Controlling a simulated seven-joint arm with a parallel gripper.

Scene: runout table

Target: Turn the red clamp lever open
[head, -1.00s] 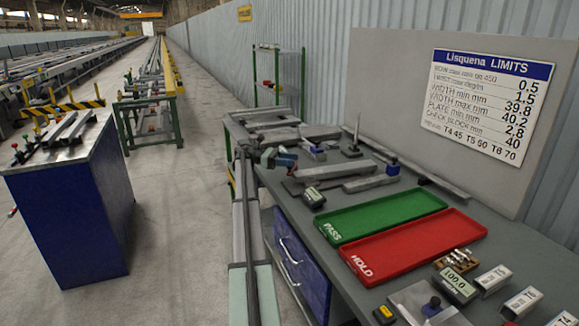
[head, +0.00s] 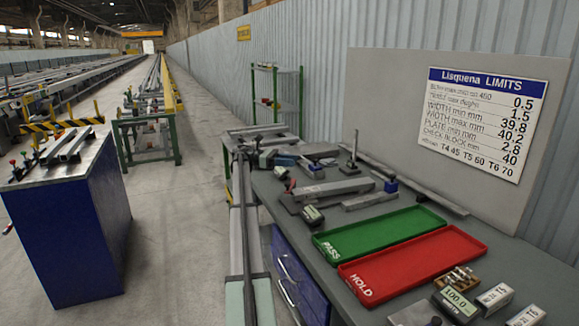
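A small red lever-like part (head: 282,173) stands near the left edge of the grey workbench (head: 345,237), beside a long grey bar (head: 333,189) on a dark plate. It is small, and I cannot tell its exact angle or whether it is open or closed. Small red handles (head: 14,163) also show on top of the blue cabinet (head: 66,225) at the left. I cannot tell for certain which of these is the clamp lever. My gripper is not in view.
A green PASS tray (head: 380,231) and a red HOLD tray (head: 412,262) lie on the bench. Open floor (head: 185,215) lies between cabinet and bench.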

